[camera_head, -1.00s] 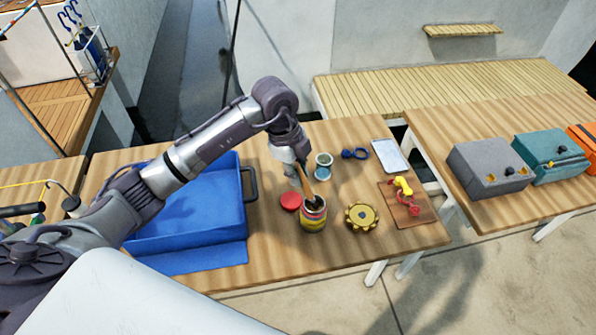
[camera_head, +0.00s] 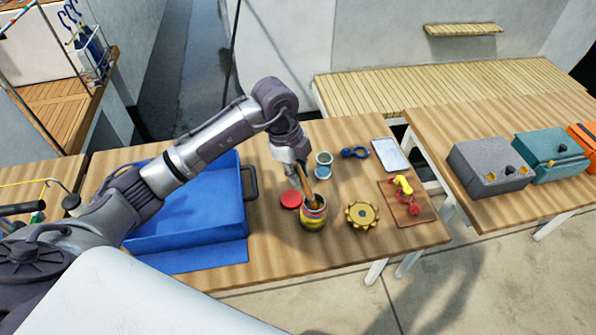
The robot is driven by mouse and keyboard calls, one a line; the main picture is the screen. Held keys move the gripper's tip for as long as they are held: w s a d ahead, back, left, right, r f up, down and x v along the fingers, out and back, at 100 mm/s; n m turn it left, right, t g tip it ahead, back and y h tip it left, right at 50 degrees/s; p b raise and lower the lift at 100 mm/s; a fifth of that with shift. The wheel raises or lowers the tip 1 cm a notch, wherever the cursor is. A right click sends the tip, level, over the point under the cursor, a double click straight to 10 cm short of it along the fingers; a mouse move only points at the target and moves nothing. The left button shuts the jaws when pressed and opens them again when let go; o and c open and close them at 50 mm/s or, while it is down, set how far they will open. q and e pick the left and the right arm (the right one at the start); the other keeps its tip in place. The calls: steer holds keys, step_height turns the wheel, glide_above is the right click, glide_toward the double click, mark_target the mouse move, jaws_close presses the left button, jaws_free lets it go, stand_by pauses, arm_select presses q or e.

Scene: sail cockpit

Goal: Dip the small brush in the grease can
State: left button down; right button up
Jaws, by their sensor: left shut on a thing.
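The grease can (camera_head: 313,219) stands upright on the wooden table, with a red, yellow and blue label and an open dark top. My left gripper (camera_head: 299,174) is above and slightly left of the can, shut on the small brush (camera_head: 308,192). The brush's brown handle slants down from the gripper, and its lower end is at or inside the can's mouth. The bristles are hidden. A red lid (camera_head: 291,200) lies on the table just left of the can. My right gripper is not in view.
A blue tray (camera_head: 190,230) with a dark handle fills the table's left. Near the can are a small jar (camera_head: 323,164), a brass toothed wheel (camera_head: 362,215), a blue shackle (camera_head: 355,153), a white pad (camera_head: 390,154) and a brown board (camera_head: 412,213) with yellow and red parts.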

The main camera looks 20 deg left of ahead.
arm_select(q)
steer(key=shift+s, duration=0.1)
stand_by(0.3)
steer(key=p+v, duration=0.3)
steer(key=d+p+v, duration=0.1)
steer(key=p+v, duration=0.1)
steer(key=v, duration=0.1)
steer(key=shift+w+d+r+p, duration=0.1)
steer(key=shift+w+r+p, duration=0.15)
steer(key=shift+r+p, duration=0.25)
stand_by(0.3)
stand_by(0.4)
